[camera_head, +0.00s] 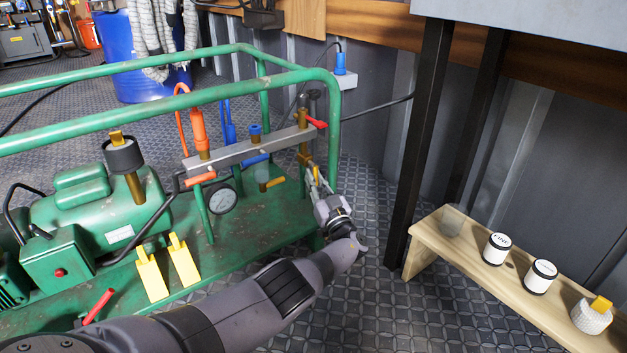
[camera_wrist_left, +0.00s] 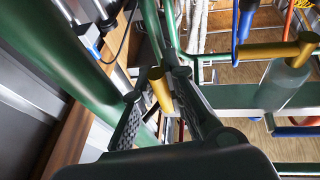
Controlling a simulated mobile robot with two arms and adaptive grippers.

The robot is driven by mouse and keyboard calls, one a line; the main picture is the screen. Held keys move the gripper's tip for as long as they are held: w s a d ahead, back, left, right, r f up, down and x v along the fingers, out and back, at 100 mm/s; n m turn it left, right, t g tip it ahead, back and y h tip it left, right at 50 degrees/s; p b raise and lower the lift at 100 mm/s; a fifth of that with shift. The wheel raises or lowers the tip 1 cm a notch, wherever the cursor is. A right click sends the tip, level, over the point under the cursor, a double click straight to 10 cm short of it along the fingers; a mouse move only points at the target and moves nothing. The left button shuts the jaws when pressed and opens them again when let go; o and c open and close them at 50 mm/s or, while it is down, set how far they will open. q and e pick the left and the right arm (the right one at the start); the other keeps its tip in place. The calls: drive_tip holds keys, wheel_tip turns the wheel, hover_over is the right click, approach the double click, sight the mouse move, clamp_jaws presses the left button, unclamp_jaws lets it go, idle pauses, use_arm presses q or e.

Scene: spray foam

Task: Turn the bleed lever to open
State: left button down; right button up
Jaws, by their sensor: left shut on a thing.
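A grey manifold bar (camera_head: 250,148) on the green machine carries several coloured levers and brass fittings. A red lever (camera_head: 317,123) sits at its right end, above a brass valve (camera_head: 303,148). My left gripper (camera_head: 315,176) is just below this right end. In the left wrist view, a brass-coloured bar (camera_wrist_left: 160,90) stands between the fingers of my left gripper (camera_wrist_left: 158,82), which are shut on it. I cannot tell from a label which lever is the bleed lever. The fingers partly hide the bar's connection to the valve. My right gripper is out of view.
The green tube frame (camera_head: 333,115) stands close beside my left gripper. A pressure gauge (camera_head: 222,199) hangs under the manifold. Blue and orange levers lie to the left. A wooden bench (camera_head: 470,260) with white containers stands at right, with open floor between.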

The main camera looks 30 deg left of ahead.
use_arm(q)
drive_tip(key=shift+w+d, duration=0.1)
idle(0.5)
drive_tip(key=c, duration=1.6)
unclamp_jaws()
drive_tip(key=v, duration=0.8)
drive_tip(key=shift+f, duration=0.1)
